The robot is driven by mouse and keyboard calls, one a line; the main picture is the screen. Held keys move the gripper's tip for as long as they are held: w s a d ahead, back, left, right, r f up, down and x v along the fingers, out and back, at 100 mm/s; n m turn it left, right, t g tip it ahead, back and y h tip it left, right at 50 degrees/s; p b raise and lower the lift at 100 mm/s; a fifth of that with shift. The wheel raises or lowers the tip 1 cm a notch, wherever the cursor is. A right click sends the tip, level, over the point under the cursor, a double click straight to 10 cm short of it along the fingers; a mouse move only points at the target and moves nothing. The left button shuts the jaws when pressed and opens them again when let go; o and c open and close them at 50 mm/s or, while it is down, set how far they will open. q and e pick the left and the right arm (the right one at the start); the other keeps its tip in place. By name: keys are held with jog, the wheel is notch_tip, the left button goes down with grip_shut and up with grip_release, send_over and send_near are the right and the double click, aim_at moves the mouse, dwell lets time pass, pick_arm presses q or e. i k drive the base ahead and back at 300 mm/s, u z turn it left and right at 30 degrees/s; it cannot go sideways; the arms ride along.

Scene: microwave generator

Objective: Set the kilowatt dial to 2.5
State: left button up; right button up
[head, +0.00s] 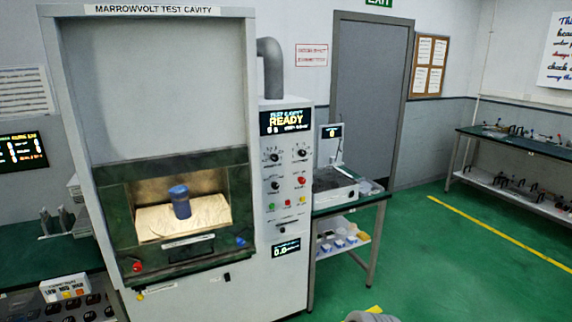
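The microwave test cabinet has a control panel (287,175) on its right side. Two dark dials sit in the upper row, a left dial (274,157) and a right dial (302,153), with scale marks around them. A third dark dial (275,186) is below the left one, beside a red round control (302,181). The labels are too small to read, so I cannot tell which is the kilowatt dial or where it points. The top display (287,120) reads READY. The lower display (286,248) seems to read 0.0. Neither gripper shows in the head view.
A blue container (180,201) stands in the lit cavity. Small coloured buttons (287,203) sit below the dials. A side table (350,200) with a grey device stands right of the cabinet. The green floor (440,260) at the right is clear. A grey part of mine shows at the bottom edge.

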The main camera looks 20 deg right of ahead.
aim_at(274, 156)
jog(key=z, duration=0.65)
jog(key=i, duration=0.6)
jog(key=z, duration=0.55)
jog(key=i, duration=0.75)
jog(key=u, duration=0.45)
